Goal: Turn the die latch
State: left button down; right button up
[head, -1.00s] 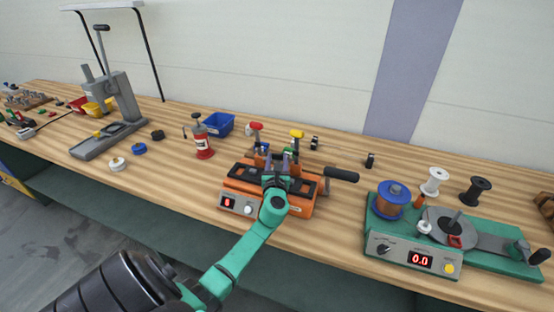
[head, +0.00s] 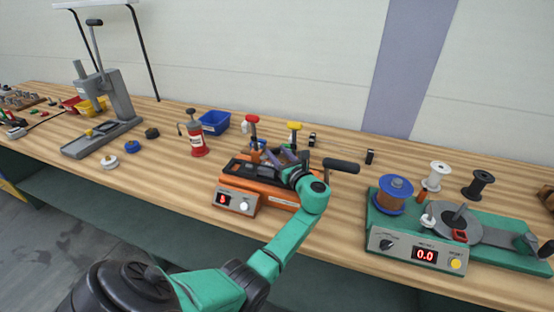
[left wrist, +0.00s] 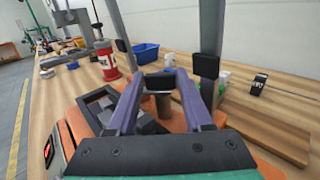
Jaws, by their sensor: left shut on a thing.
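The orange machine (head: 232,184) stands on the bench in the middle of the head view, with a small red display and a white knob on its front. My left gripper (head: 291,156) reaches over its top, the wrist leaning in from the right. In the left wrist view its two purple fingers (left wrist: 160,88) close in on a dark block, apparently the die latch (left wrist: 161,78), and the gripper is shut on it. The fingers and wrist hide most of the latch in the head view. My right gripper is not in view.
A black-handled lever (head: 341,165) sticks out at the machine's right, close to my wrist. Red (head: 252,119) and yellow (head: 294,126) handles stand behind. A green winder (head: 408,246) is at right, a red bottle (head: 197,146) and blue bin (head: 215,122) at left.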

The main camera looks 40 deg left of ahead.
pick_arm(q)
jog(key=shift+n+g+y+b, duration=0.4)
jog(key=shift+n+g+b, duration=0.25)
jog(key=shift+g, duration=0.25)
jog(key=shift+c, duration=1.6)
grip_release()
jog(key=shift+s+a+r, duration=0.1)
jog(key=shift+s+r, duration=0.05)
